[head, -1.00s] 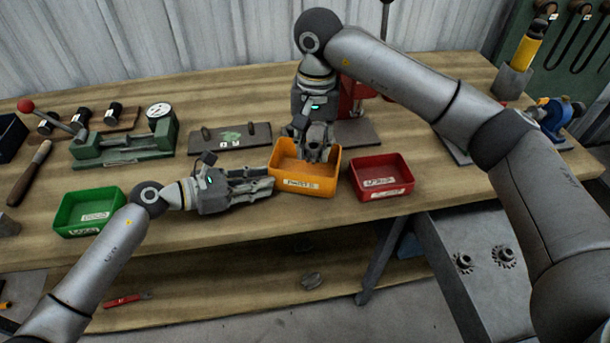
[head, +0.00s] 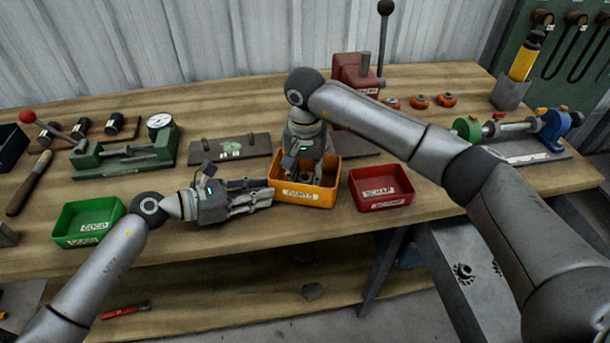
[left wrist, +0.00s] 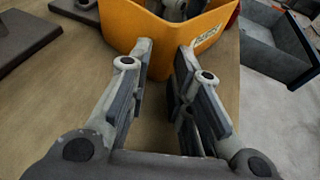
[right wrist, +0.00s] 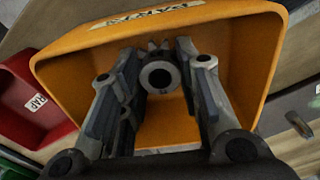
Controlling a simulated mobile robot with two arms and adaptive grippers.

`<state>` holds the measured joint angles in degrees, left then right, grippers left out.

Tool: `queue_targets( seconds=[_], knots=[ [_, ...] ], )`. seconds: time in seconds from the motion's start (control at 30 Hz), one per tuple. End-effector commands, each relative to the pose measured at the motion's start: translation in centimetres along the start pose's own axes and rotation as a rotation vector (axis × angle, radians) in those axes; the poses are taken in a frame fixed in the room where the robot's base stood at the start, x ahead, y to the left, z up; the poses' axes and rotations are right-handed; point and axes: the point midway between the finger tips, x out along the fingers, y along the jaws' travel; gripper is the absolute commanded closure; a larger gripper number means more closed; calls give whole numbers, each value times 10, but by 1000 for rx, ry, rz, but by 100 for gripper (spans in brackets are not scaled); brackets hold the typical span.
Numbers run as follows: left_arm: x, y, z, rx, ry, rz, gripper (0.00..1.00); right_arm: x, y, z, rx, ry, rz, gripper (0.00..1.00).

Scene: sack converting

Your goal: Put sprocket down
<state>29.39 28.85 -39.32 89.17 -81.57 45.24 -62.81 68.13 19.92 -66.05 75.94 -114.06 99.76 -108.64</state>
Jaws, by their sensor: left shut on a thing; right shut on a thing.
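The orange bin (head: 318,196) stands near the front edge of the bench. My right gripper (head: 303,176) reaches down into it from above. In the right wrist view, my right gripper (right wrist: 160,68) is shut on a grey sprocket (right wrist: 158,76), whose round hub and a few teeth show between the fingers inside the bin. I cannot tell whether the sprocket touches the bin's floor. My left gripper (head: 270,190) lies low at the bin's left side. In the left wrist view, its fingertips (left wrist: 162,48) are at the bin's corner, shut on the bin.
A red scrap bin (head: 382,190) stands just right of the orange bin, and a green bin (head: 87,222) is at the left. Behind are a dark plate (head: 230,145), a red press (head: 357,75) and a green gauge fixture (head: 125,150). A sprocket (head: 464,273) lies on the grey surface lower right.

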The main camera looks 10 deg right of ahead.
Motion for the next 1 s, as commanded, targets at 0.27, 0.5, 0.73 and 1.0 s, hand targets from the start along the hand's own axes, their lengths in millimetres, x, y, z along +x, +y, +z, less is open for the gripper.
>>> queue_targets(
  seconds=[0.27,0.5,0.73,1.0],
  knots=[
    [0,3,-1,-1,1,8,94,3,-1,0,-1,2,-3,98],
    [0,3,-1,-1,1,8,94,7,-1,0,0,1,-2,55],
    [0,3,-1,-1,1,8,94,7,0,0,0,1,-2,47],
    [0,3,0,-1,0,8,94,-5,-1,-1,-1,4,-3,47]
  ],
)
